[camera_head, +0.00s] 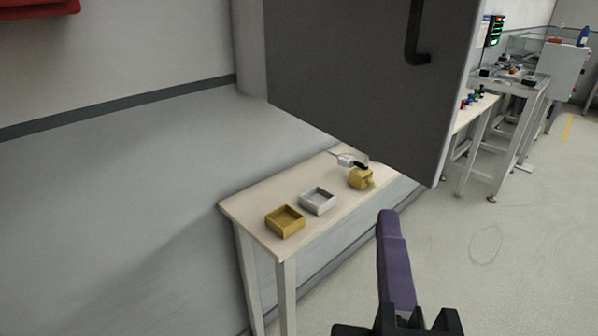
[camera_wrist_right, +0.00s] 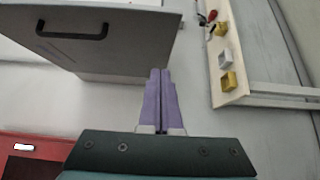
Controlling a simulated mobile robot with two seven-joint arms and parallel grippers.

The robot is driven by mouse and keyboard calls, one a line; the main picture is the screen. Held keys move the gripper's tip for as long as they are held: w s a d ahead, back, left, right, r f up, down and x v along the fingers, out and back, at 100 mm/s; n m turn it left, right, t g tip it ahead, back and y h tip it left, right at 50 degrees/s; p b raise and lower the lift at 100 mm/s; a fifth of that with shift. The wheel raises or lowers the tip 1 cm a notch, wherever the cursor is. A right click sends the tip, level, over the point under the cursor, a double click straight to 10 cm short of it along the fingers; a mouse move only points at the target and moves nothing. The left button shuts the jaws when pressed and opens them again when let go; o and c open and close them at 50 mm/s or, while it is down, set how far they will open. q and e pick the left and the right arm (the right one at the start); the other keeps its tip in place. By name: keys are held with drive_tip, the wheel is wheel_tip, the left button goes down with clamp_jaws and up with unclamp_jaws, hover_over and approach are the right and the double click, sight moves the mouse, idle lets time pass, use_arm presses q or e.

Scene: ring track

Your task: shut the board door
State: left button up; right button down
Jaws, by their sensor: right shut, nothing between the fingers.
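The grey board door (camera_head: 345,75) stands open from the grey board cabinet (camera_head: 249,50) on the wall, jutting out into the room above the small table. Its black handle (camera_head: 412,40) is on the face turned to me. In the right wrist view the door (camera_wrist_right: 125,45) fills the upper left, with the handle (camera_wrist_right: 72,34) near its top. My right gripper (camera_head: 388,214) has purple fingers, shut and empty, below the door's lower edge in the head view. In the wrist view its tips (camera_wrist_right: 160,72) overlap the door's lower right part; I cannot tell whether they touch. My left gripper is not in view.
A small wooden table (camera_head: 260,205) under the door carries a yellow tray (camera_head: 285,222), a white tray (camera_head: 317,201) and a yellow block-like holder (camera_head: 361,178). A red box (camera_wrist_right: 30,155) is at lower left in the wrist view.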

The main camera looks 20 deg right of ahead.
drive_tip(key=p, duration=0.3)
approach(401, 148)
drive_tip(key=w, duration=0.4)
drive_tip(key=shift+w+d+r+p, duration=0.1)
drive_tip(key=shift+w+d+p, duration=0.2)
drive_tip(key=shift+d, duration=0.25)
drive_tip(key=shift+w+d+p, duration=0.25)
drive_tip(key=shift+d+p, duration=0.05)
drive_tip(key=shift+d, duration=0.6)
